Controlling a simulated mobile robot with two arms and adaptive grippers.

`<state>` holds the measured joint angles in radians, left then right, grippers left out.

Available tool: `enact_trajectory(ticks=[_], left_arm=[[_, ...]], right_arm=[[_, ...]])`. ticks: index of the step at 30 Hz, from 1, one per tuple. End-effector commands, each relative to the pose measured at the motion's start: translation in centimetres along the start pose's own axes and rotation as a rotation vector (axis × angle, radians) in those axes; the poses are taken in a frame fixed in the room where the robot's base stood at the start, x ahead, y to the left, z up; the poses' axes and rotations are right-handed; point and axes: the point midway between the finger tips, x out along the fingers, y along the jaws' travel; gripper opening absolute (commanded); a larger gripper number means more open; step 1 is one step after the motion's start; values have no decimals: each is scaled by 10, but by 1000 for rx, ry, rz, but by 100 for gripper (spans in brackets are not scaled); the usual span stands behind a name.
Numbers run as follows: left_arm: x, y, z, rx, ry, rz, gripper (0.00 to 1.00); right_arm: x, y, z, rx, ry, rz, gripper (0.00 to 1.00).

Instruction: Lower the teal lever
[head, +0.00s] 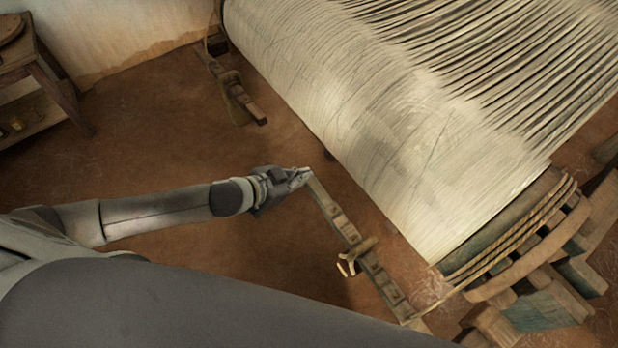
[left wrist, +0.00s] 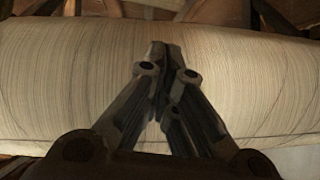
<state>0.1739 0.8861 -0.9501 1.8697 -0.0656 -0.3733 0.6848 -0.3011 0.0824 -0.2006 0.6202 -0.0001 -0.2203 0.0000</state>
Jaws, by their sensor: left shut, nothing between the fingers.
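No lever that is clearly teal can be made out. A long notched wooden bar (head: 348,232) runs diagonally across the floor area beside the warp roll, its upper end close to my left gripper (head: 303,177). The gripper is shut and empty, and its fingertips are at or very near that end; I cannot tell whether they touch. In the left wrist view the shut fingers (left wrist: 160,50) point toward the pale warp roll (left wrist: 70,80), and the bar cannot be made out there. My right gripper is not in view.
The large warp roll (head: 360,110) fills the upper right. Its rope-wound end (head: 515,235) and teal-tinted wooden blocks (head: 540,310) stand at lower right. A peg with a cord loop (head: 350,257) sits on the bar. A wooden shelf (head: 35,75) stands at upper left.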

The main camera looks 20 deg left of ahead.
Motion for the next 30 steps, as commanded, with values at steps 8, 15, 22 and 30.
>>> enact_trajectory(ticks=[8, 15, 22, 30], left_arm=[[42, 0, 9, 0, -1, 0, 0], [57, 1, 25, -1, 1, 1, 0], [60, 0, 28, 0, 0, 1, 0], [61, 1, 30, 0, 0, 1, 0]], right_arm=[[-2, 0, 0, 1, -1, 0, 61], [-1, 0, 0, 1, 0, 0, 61], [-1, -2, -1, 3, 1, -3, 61], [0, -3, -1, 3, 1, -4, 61]])
